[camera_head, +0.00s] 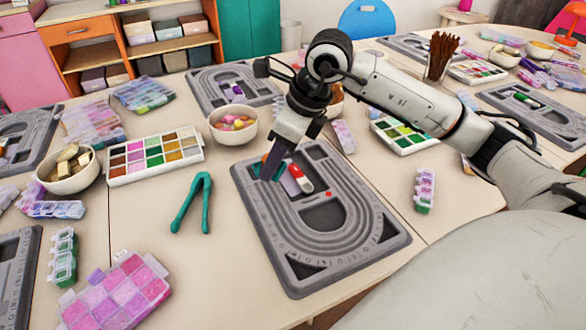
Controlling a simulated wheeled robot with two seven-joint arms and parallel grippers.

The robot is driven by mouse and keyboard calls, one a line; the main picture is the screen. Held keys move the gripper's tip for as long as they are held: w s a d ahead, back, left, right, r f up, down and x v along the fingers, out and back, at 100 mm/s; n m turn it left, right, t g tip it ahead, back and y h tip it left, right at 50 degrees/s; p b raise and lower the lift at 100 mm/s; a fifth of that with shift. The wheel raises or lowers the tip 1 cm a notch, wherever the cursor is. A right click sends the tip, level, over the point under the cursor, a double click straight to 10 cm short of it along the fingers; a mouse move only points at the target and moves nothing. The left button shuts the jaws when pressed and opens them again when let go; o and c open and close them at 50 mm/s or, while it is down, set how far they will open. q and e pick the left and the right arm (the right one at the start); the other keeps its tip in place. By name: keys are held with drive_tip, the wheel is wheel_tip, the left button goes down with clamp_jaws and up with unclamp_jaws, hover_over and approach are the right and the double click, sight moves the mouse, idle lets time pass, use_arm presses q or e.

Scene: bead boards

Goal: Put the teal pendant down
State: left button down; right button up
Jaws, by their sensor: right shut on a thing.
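The teal pendant (277,173) shows as a small teal patch at the tips of my right gripper (270,166). My right gripper reaches down over the upper left part of the grey bead board (345,268) and is shut on the pendant. The fingers hide much of the pendant, and I cannot tell whether it touches the board. A red and white piece (301,179) lies on the board just right of the fingertips. A small orange piece (265,158) shows beside the fingers. My left gripper is not in view.
Teal pliers (191,203) lie left of the board. A bowl of beads (233,125) and a paint-like bead tray (155,156) stand behind. A clear-lidded bead box (424,190) is to the right. Bare table shows between the pliers and the board.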

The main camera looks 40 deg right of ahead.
sight(282, 169)
drive_tip(key=f, duration=0.4)
drive_tip(key=shift+s+f, duration=0.2)
drive_tip(key=shift+f, duration=0.15)
drive_tip(key=shift+w+f, duration=0.1)
drive_tip(key=shift+f, duration=1.9)
drive_tip(key=shift+f, duration=0.1)
drive_tip(key=o, duration=1.1)
drive_tip(key=shift+c, duration=0.2)
drive_tip(key=shift+r, duration=0.3)
drive_tip(key=v, duration=1.1)
drive_tip(key=shift+r, duration=0.3)
